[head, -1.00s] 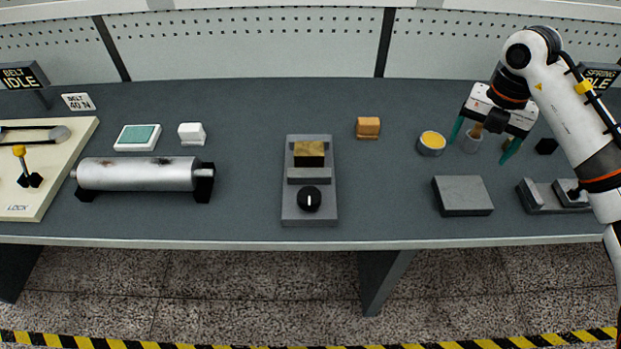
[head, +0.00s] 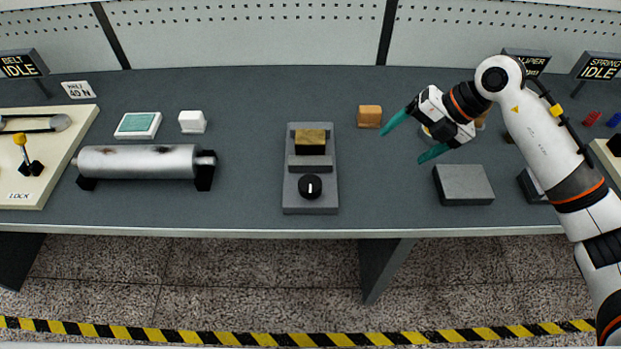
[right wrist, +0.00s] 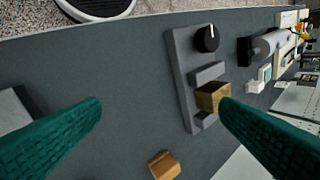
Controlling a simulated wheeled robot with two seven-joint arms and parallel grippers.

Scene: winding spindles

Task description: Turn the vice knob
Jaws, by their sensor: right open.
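The vice (head: 312,165) is a grey block on the bench with a brass-coloured piece (head: 311,141) in its jaws. Its round black knob (head: 310,187) has a white mark and sits at the near end. In the right wrist view the knob (right wrist: 207,39) shows at the top, with the brass piece (right wrist: 213,96) below it. My right gripper (head: 409,138) is open and empty, with green fingers, to the right of the vice and apart from it. In the right wrist view its fingers (right wrist: 160,112) spread wide at both sides. My left gripper is not in view.
An orange-brown block (head: 369,116) lies between the vice and my right gripper. A grey slab (head: 464,184) lies near the front edge at the right. A metal roller (head: 140,161) rests on black supports at the left. The bench around the knob is clear.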

